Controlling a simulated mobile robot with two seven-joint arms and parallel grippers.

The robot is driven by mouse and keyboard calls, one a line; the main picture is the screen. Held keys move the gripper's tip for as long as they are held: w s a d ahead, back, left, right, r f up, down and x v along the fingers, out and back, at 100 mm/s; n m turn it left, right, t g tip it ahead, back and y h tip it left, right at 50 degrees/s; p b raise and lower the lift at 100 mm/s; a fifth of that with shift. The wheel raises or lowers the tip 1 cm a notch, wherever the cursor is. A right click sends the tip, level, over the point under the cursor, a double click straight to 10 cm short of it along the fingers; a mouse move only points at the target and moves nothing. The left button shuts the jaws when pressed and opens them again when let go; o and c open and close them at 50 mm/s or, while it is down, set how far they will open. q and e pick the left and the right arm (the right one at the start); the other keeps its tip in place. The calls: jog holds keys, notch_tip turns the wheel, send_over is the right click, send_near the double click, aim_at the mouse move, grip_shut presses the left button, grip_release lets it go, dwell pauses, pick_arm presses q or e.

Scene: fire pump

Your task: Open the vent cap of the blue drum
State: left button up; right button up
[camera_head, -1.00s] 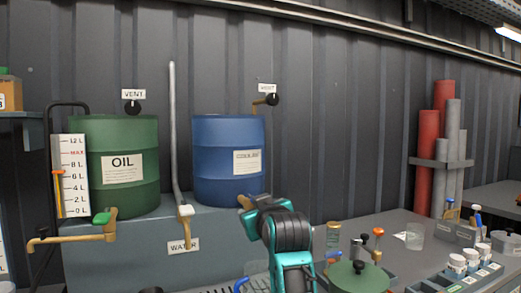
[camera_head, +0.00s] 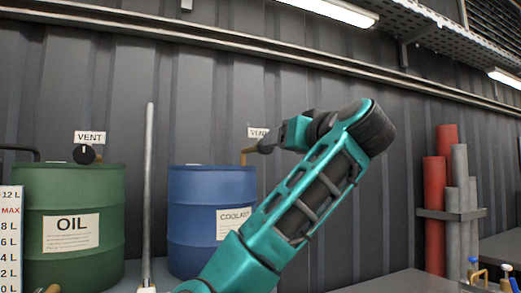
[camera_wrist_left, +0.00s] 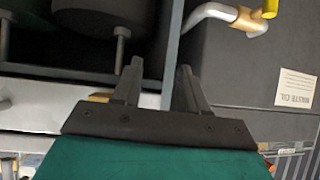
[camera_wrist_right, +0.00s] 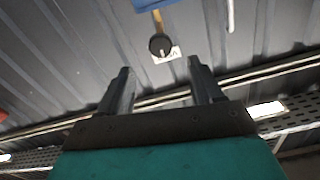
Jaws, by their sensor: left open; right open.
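The blue drum (camera_head: 205,235) with a coolant label stands right of the green oil drum (camera_head: 70,225). Its vent cap, a black knob (camera_head: 265,146) on a brass pipe, is beside the "VENT" sign (camera_head: 258,132), which is partly covered. My right arm crosses the drum's right front, and its gripper (camera_head: 284,138) points left at the knob. In the right wrist view, the open, empty right gripper (camera_wrist_right: 158,72) has the knob (camera_wrist_right: 160,44) ahead, roughly between its fingertips and apart from them. My left gripper (camera_wrist_left: 156,75) is open and empty, seen only in its own wrist view.
The oil drum has its own black vent knob (camera_head: 84,154). A grey upright pipe (camera_head: 149,190) stands between the drums. Red and grey cylinders (camera_head: 445,200) are racked at right. In the left wrist view, a silver pipe (camera_wrist_left: 212,12) is near the left gripper.

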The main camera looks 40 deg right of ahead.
aim_at(263, 149)
jog(key=p+x, duration=0.2)
jog(key=x, duration=0.9)
jog(key=shift+w, duration=0.4)
jog(key=shift+f, duration=0.1)
jog(key=c, duration=1)
